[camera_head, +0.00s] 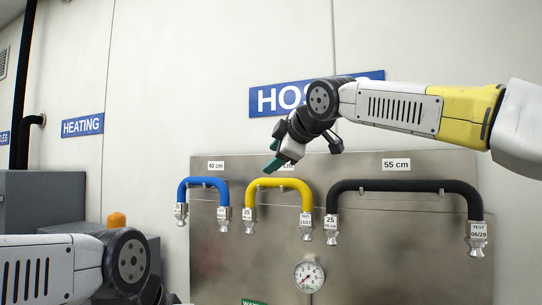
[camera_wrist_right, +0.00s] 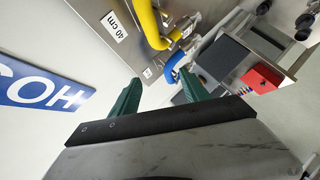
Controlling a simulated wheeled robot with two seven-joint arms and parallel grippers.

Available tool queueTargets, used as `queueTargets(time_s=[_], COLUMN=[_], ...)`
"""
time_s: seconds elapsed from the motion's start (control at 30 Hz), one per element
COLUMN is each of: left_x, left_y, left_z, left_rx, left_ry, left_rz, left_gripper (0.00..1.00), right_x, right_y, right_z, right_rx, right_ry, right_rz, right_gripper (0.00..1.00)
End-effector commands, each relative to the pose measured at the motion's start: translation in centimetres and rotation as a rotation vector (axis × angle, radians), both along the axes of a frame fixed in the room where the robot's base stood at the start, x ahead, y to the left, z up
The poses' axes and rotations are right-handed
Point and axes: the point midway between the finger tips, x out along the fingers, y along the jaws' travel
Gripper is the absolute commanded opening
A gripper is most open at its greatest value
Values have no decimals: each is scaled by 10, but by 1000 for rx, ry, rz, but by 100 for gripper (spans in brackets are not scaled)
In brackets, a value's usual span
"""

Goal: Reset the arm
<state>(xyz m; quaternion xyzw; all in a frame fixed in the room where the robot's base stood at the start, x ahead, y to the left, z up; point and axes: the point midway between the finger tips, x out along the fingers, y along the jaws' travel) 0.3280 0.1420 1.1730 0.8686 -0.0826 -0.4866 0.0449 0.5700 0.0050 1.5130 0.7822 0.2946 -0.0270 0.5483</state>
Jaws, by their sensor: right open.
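My right arm reaches in from the right in the head view. Its gripper (camera_head: 283,158) hangs in front of the wall, just above the yellow hose (camera_head: 278,184), with its green fingers pointing down and left. In the right wrist view the two green fingers (camera_wrist_right: 160,92) are apart with nothing between them. The yellow hose (camera_wrist_right: 150,22) shows beyond them, apart from the fingers. My left arm shows at the lower left of the head view; its gripper is outside the picture.
A metal panel (camera_head: 400,255) carries a blue hose (camera_head: 203,182), the yellow hose, a black hose (camera_head: 405,185) and a gauge (camera_head: 309,276). A blue hose sign (camera_head: 270,99) is partly hidden behind my right arm. A red box (camera_wrist_right: 262,78) stands at right in the wrist view.

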Motion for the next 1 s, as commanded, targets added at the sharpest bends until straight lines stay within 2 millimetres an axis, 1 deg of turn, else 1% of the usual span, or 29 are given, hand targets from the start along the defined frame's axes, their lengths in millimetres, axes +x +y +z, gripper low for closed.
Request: queueTargets(time_s=[0.2,0.3,0.57,0.67,0.77,0.87,0.9,0.93,1.0], left_x=[0,0,0,0,0,0,0,0,0], left_y=[0,0,0,0,0,0,0,0,0], left_z=[0,0,0,0,0,0,0,0,0], left_rx=[0,0,0,0,0,0,0,0,0], left_ry=[0,0,0,0,0,0,0,0,0], left_rz=[0,0,0,0,0,0,0,0,0], left_gripper=[17,17,17,17,17,17,17,17,17], right_x=[-19,-24,-26,-22,-15,-11,-12,-13,-20], right_y=[8,10,11,18,34,52,55,56,53], right_z=[0,0,-1,-16,-58,-124,-154,-174,-214], right_rx=[0,0,-1,-14,-43,-95,-116,-130,-158], right_ry=[1,-2,1,31,113,240,296,336,413], right_rz=[1,1,0,-3,-17,-60,-90,-115,-182], right_gripper=[54,54,54,54,54,54,54,54,54])
